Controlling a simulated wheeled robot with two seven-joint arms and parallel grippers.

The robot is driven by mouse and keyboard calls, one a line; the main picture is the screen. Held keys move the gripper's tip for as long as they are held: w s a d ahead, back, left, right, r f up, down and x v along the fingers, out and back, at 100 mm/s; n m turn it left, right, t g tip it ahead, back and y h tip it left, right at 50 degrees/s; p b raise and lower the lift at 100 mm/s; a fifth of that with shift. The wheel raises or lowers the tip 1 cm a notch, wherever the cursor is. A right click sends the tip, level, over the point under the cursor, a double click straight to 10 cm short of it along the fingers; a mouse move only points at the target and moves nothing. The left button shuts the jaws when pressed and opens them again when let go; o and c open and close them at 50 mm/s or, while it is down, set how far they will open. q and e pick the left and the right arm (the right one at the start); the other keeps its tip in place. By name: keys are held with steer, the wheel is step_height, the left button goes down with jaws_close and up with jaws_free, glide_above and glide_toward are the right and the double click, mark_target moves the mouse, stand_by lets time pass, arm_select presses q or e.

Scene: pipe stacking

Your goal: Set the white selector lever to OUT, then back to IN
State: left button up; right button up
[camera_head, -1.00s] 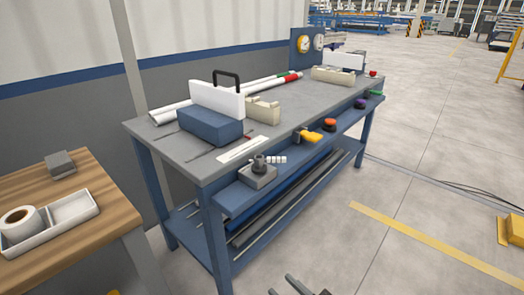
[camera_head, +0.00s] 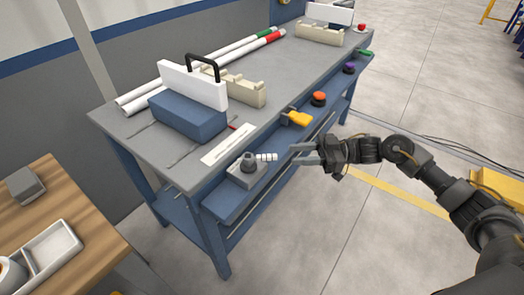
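The white selector lever (camera_head: 267,157) is a short ribbed white handle that points right from a dark round hub (camera_head: 248,164). The hub sits on a small grey block (camera_head: 243,176) on the blue front ledge of the bench. A white label strip (camera_head: 228,146) lies behind it; its writing is too small to read. My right gripper (camera_head: 296,154) is just right of the lever's tip. Its two fingers are apart and point left at the lever, with nothing between them. A small gap seems to separate them from the lever. My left gripper is out of view.
Right along the ledge are a yellow handle (camera_head: 297,118), an orange button (camera_head: 319,98), a purple knob (camera_head: 349,68) and a green one (camera_head: 366,52). A blue block (camera_head: 188,117) with a white panel stands behind. A wooden table (camera_head: 85,220) is at left.

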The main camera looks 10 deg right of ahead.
mark_target(261, 156)
steer(key=a, duration=0.3)
steer(key=w+a, duration=0.1)
steer(key=a, duration=0.5)
steer(key=shift+w+a+p, duration=0.3)
steer(key=shift+w+p, duration=0.05)
steer(key=shift+p, duration=0.05)
steer(key=shift+w+a, duration=0.1)
steer(key=shift+a, duration=0.4)
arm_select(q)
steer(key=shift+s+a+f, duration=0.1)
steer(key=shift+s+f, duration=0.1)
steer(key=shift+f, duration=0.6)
arm_select(e)
jaws_close()
